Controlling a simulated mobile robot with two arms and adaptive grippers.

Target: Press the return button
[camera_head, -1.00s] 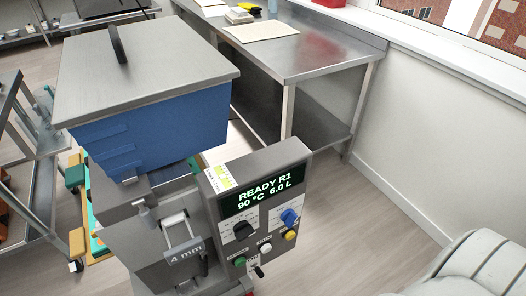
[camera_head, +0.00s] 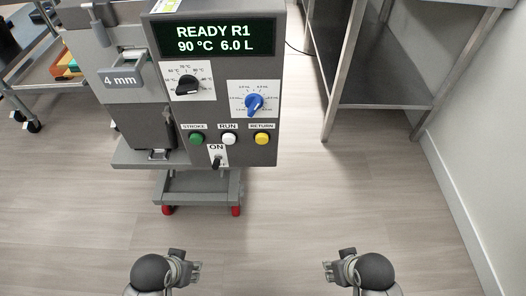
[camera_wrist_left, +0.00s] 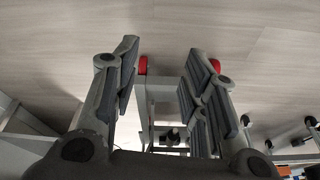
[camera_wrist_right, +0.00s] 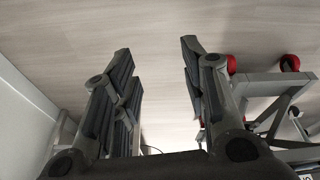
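The yellow return button (camera_head: 262,139) is on the lower right of the depositor's control panel (camera_head: 215,100), under a RETURN label. A white RUN button (camera_head: 229,139) and a green STROKE button (camera_head: 196,139) sit to its left. The display (camera_head: 217,38) reads READY R1, 90 °C, 6.0 L. My left gripper (camera_head: 198,272) and right gripper (camera_head: 328,273) are low in the head view, below and apart from the panel. Both wrist views show the fingers of the left gripper (camera_wrist_left: 159,55) and right gripper (camera_wrist_right: 156,50) spread with nothing between them.
A black dial (camera_head: 188,86), a blue dial (camera_head: 255,102) and an ON switch (camera_head: 217,162) are near the buttons. The machine's stand (camera_head: 197,186) has red casters. A steel table (camera_head: 345,60) stands at the right, by the wall. The floor in front is clear.

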